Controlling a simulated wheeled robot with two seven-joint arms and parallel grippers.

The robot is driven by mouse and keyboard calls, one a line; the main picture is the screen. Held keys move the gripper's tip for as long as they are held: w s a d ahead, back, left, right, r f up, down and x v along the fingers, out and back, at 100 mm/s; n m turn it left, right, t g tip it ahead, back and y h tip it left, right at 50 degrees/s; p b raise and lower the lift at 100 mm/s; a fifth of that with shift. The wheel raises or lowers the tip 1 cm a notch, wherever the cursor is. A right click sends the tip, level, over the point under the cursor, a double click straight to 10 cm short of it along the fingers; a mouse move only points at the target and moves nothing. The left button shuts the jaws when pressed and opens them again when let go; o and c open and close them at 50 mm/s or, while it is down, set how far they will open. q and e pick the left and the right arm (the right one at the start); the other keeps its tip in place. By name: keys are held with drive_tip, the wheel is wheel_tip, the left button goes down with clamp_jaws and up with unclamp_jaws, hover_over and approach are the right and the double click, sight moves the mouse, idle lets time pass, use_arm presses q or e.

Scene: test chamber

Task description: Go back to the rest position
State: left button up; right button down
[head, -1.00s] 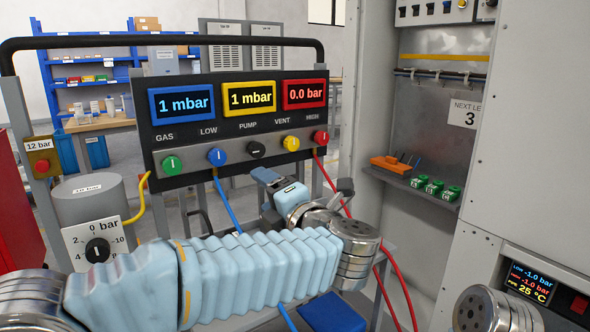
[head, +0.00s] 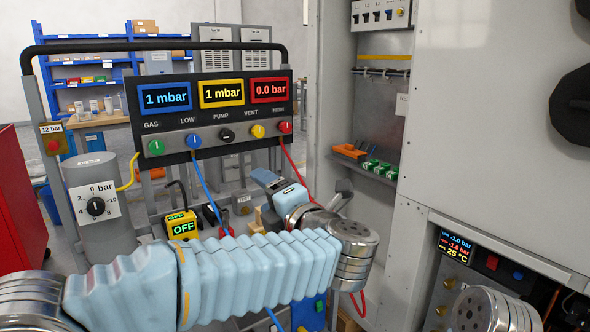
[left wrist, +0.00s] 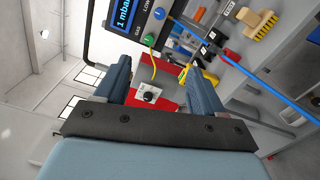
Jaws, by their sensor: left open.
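My left gripper (head: 268,180) is in the middle of the head view, at the end of my pale blue sleeved arm, in front of and below the gauge panel. In the left wrist view its two blue-grey fingers (left wrist: 160,90) stand wide apart with nothing between them. Behind the gap, some way off, the pressure dial (left wrist: 149,93) shows. My right gripper is not in view; only a round metal joint of mine shows at the lower right of the head view.
The gauge panel (head: 215,115) with coloured knobs stands ahead. A yellow box reading OFF (head: 183,227) sits below it. A blue hose (head: 203,178) and a red hose (head: 293,165) hang near my left gripper. A tall grey cabinet (head: 470,120) fills the right. A red cabinet (head: 20,200) stands left.

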use_arm(q)
drive_tip(key=w+f+m+t+h, duration=0.1)
drive_tip(key=w+f+m+h, duration=0.3)
drive_tip(key=f, duration=0.5)
drive_tip(key=w+f+m+t+h, duration=0.1)
drive_tip(key=w+f+m, duration=0.45)
drive_tip(key=f, duration=0.25)
drive_tip(key=s+a+f+m+g+h, duration=0.25)
drive_tip(key=f+m, duration=0.25)
drive_tip(key=f, duration=0.8)
drive_tip(key=s+a+f+m+g+h, duration=0.1)
drive_tip(key=s+f+m+g+h, duration=0.3)
drive_tip(key=f, duration=0.9)
drive_tip(key=s+a+f+m+g+h, duration=0.1)
drive_tip(key=s+f+m+g, duration=0.2)
drive_tip(key=s+f, duration=0.6)
drive_tip(key=s+a+f+m+g+h, duration=0.1)
drive_tip(key=s+f+m+g, duration=0.3)
drive_tip(key=s, duration=1.2)
wheel_tip(320, 180, down, 5)
drive_tip(key=g, duration=0.3)
drive_tip(key=shift+s+a+f+h, duration=0.2)
drive_tip(key=shift+s+a+h, duration=0.05)
drive_tip(key=shift+s+h, duration=0.1)
drive_tip(key=shift+w+d+m, duration=0.1)
drive_tip(key=shift+w+m, duration=0.05)
drive_tip(key=shift+m, duration=0.1)
